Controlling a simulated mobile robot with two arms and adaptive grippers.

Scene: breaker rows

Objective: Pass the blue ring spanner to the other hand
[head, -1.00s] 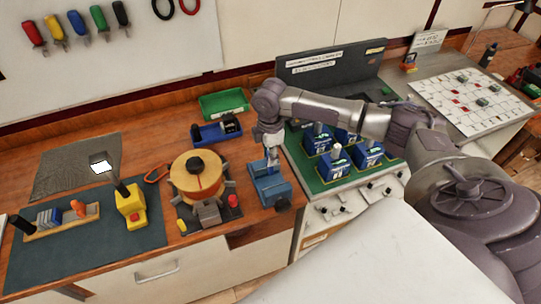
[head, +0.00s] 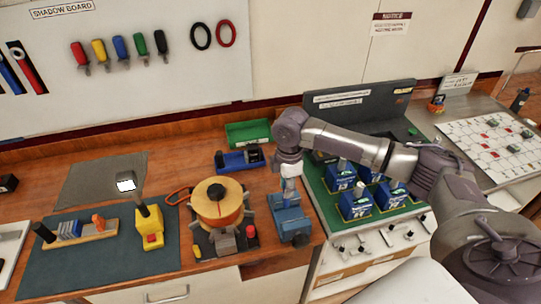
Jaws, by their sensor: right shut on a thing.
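A blue spanner-like tool (head: 11,74) hangs at the left edge of the shadow board, partly cut off by the frame; I cannot make out its ring clearly. A similar red tool (head: 28,68) hangs beside it. My right gripper (head: 290,194) points down just above the blue vise (head: 290,220) on the wooden bench. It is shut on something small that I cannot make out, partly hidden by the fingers. Whether it touches the vise is unclear. My left gripper is not in view.
A round wooden spool fixture (head: 218,203), a yellow block with a post (head: 149,226) and a dark mat (head: 95,258) lie left of the vise. A green bin (head: 248,133) and a blue tray (head: 239,160) stand behind.

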